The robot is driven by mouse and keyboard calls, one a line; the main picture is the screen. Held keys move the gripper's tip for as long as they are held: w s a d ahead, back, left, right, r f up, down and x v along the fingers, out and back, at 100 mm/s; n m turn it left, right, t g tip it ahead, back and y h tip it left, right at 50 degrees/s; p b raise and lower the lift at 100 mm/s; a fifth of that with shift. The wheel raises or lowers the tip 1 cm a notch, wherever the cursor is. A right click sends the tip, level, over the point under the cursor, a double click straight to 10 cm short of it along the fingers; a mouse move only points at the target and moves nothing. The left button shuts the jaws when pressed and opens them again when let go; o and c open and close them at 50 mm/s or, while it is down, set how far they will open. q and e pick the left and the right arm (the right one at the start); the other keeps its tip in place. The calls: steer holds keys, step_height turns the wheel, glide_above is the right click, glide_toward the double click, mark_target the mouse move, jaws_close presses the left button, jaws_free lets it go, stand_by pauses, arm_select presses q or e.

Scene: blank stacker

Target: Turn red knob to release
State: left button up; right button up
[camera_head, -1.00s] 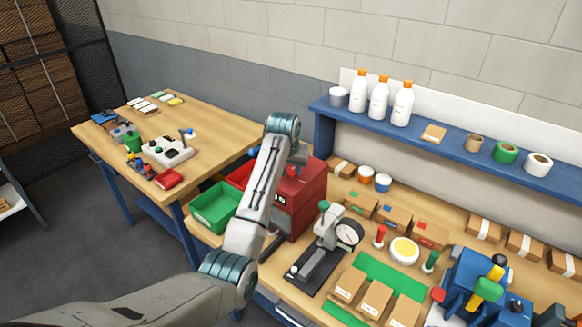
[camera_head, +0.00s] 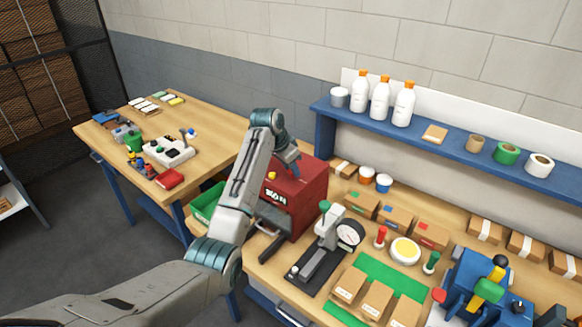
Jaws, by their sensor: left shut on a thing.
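A red box-shaped machine (camera_head: 308,187) with white lettering on its front stands on the wooden bench, left of the black-based press. My left gripper (camera_head: 293,172) reaches down onto its top from the left and is shut on the red knob there. The knob itself is hidden behind the fingers and wrist, so its angle cannot be told. A small yellow-orange part (camera_head: 272,175) shows on the machine's top, beside my arm. My right gripper is out of view.
A green bin (camera_head: 205,203) is partly hidden behind my left forearm. A press with a dial gauge (camera_head: 349,234) stands right of the red machine. A blue shelf (camera_head: 440,146) with bottles and tape rolls runs along the wall above. Cardboard boxes and a blue machine crowd the right.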

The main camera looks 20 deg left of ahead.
arm_select(q)
steer(key=m, duration=0.2)
steer(key=shift+w+a+m+g+h, duration=0.1)
steer(key=shift+a+m+g+h, duration=0.05)
steer(key=shift+m+g+h, duration=0.25)
steer(key=m, duration=0.2)
steer(key=shift+w+m+g+h+b, duration=0.1)
steer(key=shift+m+g+h+b, duration=0.2)
steer(key=shift+m+g, duration=0.1)
steer(key=m+b, duration=0.1)
steer(key=m, duration=0.1)
steer(key=m+g+b, duration=0.1)
steer(key=m, duration=0.1)
steer(key=shift+w+a+m+g, duration=0.1)
steer(key=shift+w+m+g, duration=0.1)
steer(key=shift+m+g, duration=0.1)
steer(key=o, duration=1)
steer(key=shift+h, duration=0.3)
steer(key=shift+c, duration=0.2)
